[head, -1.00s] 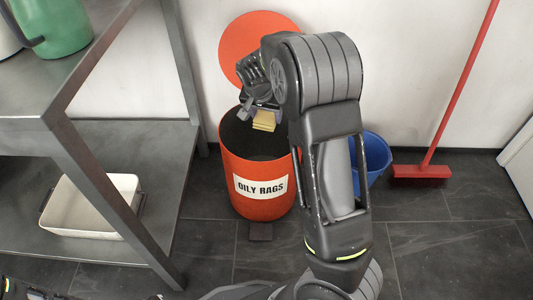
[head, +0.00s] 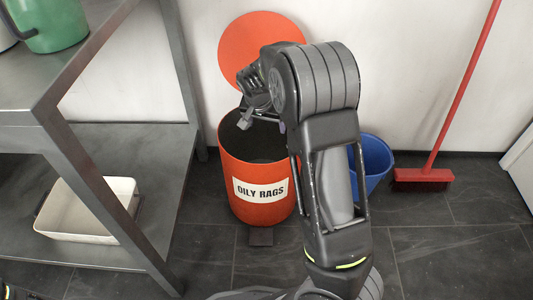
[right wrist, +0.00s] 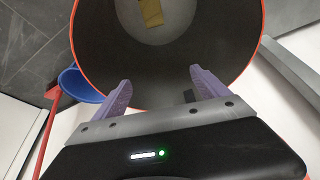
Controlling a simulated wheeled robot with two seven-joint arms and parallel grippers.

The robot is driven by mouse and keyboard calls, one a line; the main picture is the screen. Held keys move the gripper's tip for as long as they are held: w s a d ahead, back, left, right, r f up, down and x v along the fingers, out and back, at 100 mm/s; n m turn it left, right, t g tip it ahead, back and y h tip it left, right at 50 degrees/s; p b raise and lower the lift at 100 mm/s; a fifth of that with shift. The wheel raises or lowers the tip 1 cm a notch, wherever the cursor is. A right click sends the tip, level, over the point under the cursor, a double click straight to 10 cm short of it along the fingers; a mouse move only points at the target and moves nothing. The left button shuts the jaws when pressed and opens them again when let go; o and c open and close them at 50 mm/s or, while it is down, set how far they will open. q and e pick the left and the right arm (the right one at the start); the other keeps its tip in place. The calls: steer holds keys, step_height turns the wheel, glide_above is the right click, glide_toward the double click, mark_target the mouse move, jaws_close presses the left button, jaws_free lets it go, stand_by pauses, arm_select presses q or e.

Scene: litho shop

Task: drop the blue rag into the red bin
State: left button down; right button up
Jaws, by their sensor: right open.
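The red bin (head: 238,165), labelled OILY RAGS, stands on the floor with its round lid (head: 250,38) up behind it. My right gripper (head: 264,119) is over the bin's mouth, open and empty. In the right wrist view its two purple fingers (right wrist: 160,80) are spread apart at the bin's rim. A yellow folded cloth-like piece (right wrist: 152,12) lies inside on the bin's bottom, partly cut off by the picture's edge. I see no blue rag in these views. My left gripper is not in view.
A blue bucket (head: 375,162) stands just right of the bin, partly behind my right arm. A red broom (head: 424,178) leans on the wall. A metal shelf table (head: 110,262) with a white tray (head: 75,236) and a green jug (head: 55,25) fills the left.

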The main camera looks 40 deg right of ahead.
steer(key=p+v, duration=0.3)
steer(key=v, duration=0.4)
steer(key=shift+a+r, duration=0.2)
steer(key=shift+r, duration=0.15)
stand_by(0.7)
